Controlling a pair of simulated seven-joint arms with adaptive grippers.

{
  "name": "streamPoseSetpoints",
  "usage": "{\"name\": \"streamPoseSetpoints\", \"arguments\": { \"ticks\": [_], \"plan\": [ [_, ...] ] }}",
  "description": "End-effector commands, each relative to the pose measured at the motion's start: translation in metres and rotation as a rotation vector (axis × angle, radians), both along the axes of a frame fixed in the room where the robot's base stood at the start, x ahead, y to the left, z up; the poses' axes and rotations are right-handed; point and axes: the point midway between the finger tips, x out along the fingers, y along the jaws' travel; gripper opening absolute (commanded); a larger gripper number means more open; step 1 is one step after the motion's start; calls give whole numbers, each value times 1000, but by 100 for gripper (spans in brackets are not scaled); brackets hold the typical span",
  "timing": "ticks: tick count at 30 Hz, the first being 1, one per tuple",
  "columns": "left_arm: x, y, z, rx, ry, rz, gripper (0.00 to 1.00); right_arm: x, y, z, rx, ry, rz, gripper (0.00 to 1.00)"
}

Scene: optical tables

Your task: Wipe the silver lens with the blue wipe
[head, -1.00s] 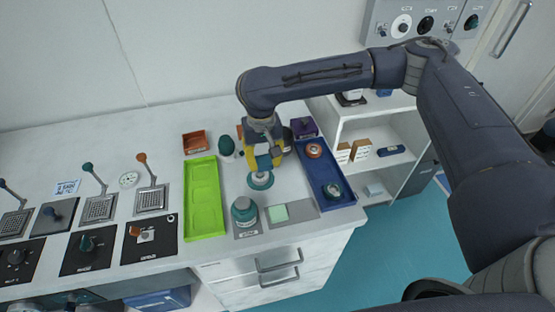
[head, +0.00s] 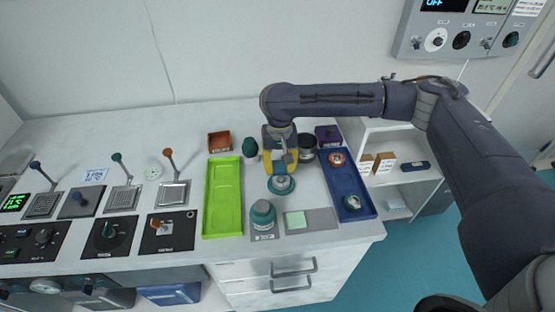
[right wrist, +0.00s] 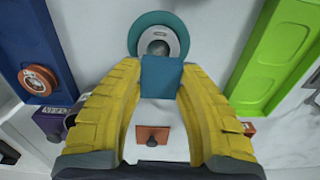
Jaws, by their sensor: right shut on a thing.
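My right gripper (head: 281,170) points down with yellow fingers just behind the silver lens (head: 281,183), which sits in a round teal holder on the table. In the right wrist view my right gripper (right wrist: 160,80) is shut on the blue wipe (right wrist: 161,77), a small teal-blue block between the fingertips. There the wipe overlaps the near edge of the silver lens (right wrist: 165,32) and its teal ring; I cannot tell whether they touch. The wipe is hard to make out in the head view. My left gripper is out of view.
A green tray (head: 209,205) lies left of the lens and a blue tray (head: 361,197) with two round parts lies right. A teal-capped jar (head: 262,214) and a pale green pad (head: 295,220) stand in front. Small orange (head: 219,141) and purple (head: 328,134) bins are behind.

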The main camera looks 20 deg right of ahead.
Motion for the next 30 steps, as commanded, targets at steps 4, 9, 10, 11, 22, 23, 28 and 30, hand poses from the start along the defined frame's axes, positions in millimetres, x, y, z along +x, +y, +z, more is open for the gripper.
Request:
{"name": "streamPoseSetpoints", "arguments": {
  "ticks": [4,9,10,11,22,23,28,30],
  "plan": [
    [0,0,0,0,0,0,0,-1,-3,-14,1,1,-6,9],
    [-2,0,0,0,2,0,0,-7,-3,-22,1,-1,-3,0],
    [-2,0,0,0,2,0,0,-10,-2,-23,0,1,0,0],
    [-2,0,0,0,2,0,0,-12,-1,-23,0,1,1,0],
    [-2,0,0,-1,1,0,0,-39,6,-24,0,2,15,0],
    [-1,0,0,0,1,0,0,-41,5,-25,1,3,12,0],
    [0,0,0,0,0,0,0,-29,-1,-25,-2,1,0,0],
    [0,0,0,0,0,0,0,-24,-2,-22,-1,-1,-2,0]
  ]
}}
